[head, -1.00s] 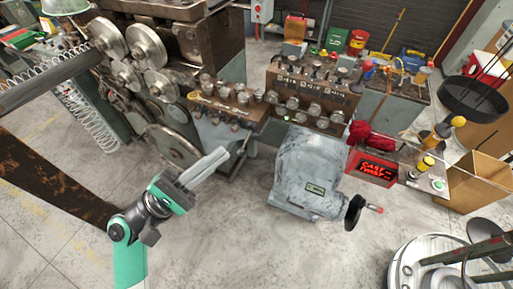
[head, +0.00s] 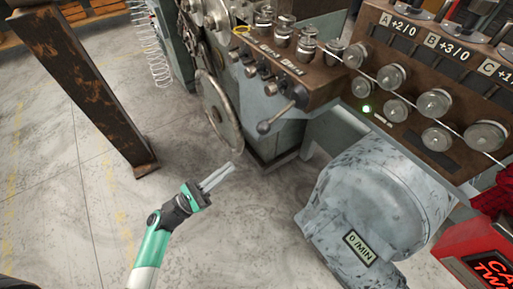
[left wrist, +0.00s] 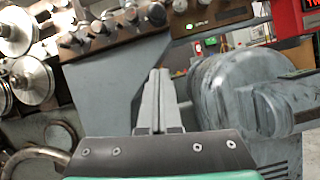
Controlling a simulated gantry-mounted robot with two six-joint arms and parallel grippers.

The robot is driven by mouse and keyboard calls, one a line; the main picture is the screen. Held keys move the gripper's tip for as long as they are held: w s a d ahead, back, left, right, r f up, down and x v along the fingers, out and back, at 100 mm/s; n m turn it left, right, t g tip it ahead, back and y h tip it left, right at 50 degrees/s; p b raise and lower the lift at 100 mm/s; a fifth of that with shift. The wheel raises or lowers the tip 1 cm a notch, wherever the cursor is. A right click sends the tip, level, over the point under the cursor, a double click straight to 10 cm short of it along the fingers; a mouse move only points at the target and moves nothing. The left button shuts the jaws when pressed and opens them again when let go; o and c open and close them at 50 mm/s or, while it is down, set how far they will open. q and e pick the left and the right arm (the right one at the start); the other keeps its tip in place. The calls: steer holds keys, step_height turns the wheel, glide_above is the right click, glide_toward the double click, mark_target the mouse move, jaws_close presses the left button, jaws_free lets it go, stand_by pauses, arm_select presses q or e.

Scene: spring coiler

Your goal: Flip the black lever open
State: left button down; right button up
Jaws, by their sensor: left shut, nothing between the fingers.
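A dark lever (head: 281,114) with a ball end sits at the lower right of the small brown control panel (head: 315,93). Its ball end points down and to the left. My left gripper (head: 227,172) is below and left of the lever in the head view, apart from it. Its two grey fingers are together and hold nothing. In the left wrist view the shut fingers (left wrist: 158,76) point toward the machine's grey body below the brown panel (left wrist: 120,27). I cannot clearly tell the lever from the knobs there. My right gripper is not in view.
A grey rounded motor housing (head: 385,195) with a "0 /MIN" plate stands right of my left gripper. A large handwheel (head: 222,115) is above it. A rusty post (head: 85,85) stands at left. The floor around the gripper is clear.

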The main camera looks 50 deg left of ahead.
arm_select(q)
steer(key=shift+r, duration=0.1)
glide_toward(274, 120)
steer(key=shift+w+a+f+p, duration=0.1)
steer(key=shift+w+f+p, duration=0.15)
steer(key=shift+w, duration=0.9)
steer(key=shift+w+a+f+p, duration=0.15)
steer(key=shift+w+f, duration=0.15)
steer(key=shift+w, duration=0.9)
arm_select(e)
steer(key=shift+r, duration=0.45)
arm_select(q)
steer(key=shift+d, duration=0.1)
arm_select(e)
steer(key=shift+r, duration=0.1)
